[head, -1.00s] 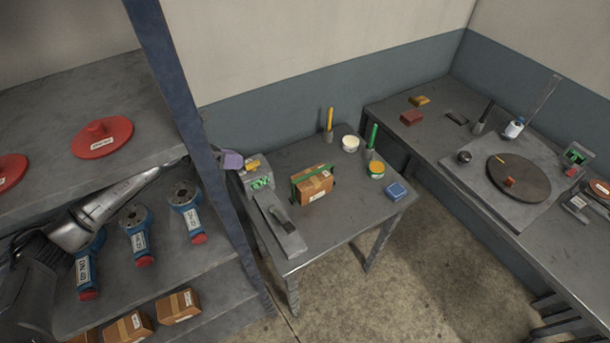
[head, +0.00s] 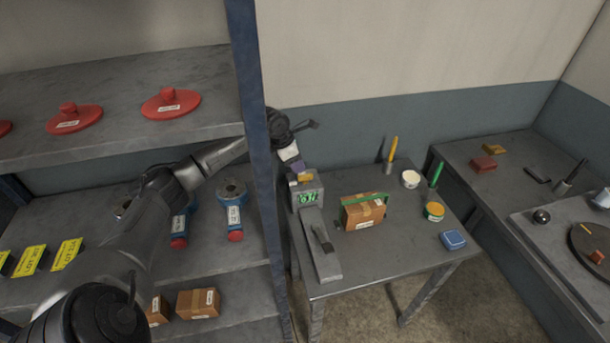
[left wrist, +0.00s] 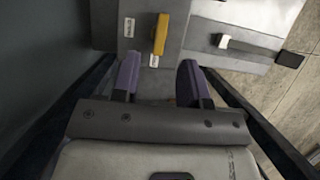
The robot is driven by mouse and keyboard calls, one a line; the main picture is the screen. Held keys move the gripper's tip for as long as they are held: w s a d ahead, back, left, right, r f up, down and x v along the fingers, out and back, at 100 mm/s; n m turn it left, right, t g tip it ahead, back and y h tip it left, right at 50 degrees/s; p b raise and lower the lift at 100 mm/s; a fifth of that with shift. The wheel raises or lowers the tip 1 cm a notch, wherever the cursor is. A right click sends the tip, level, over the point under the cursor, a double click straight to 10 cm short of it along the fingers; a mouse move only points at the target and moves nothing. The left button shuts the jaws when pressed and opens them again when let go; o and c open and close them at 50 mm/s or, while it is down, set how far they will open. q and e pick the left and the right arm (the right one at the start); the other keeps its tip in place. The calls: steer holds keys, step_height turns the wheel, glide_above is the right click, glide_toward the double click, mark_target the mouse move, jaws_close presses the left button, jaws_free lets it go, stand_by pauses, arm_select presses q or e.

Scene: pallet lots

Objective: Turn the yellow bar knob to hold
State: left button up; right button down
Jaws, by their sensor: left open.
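The yellow bar knob (head: 305,178) sits on top of a grey box (head: 309,190) with a green lit display, at the left end of the small table. In the left wrist view the knob (left wrist: 161,34) is upright in the picture, slightly tilted, its lower end near one white label (left wrist: 154,61). Another white label (left wrist: 129,27) is at its left; I cannot read either. My left gripper (head: 297,165) is just above and behind the knob. In the left wrist view its purple fingers (left wrist: 160,78) are open and empty, with the knob beyond their tips. My right gripper is out of view.
A blue shelf post (head: 258,150) stands close left of my left gripper. A grey plate with a dark handle (head: 323,240) lies before the box. A green-strapped carton (head: 362,213) and several small items stand on the table (head: 400,255). The wall is behind.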

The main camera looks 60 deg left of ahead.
mark_target(305, 175)
arm_select(q)
steer(key=shift+x, duration=3.15)
jaws_close()
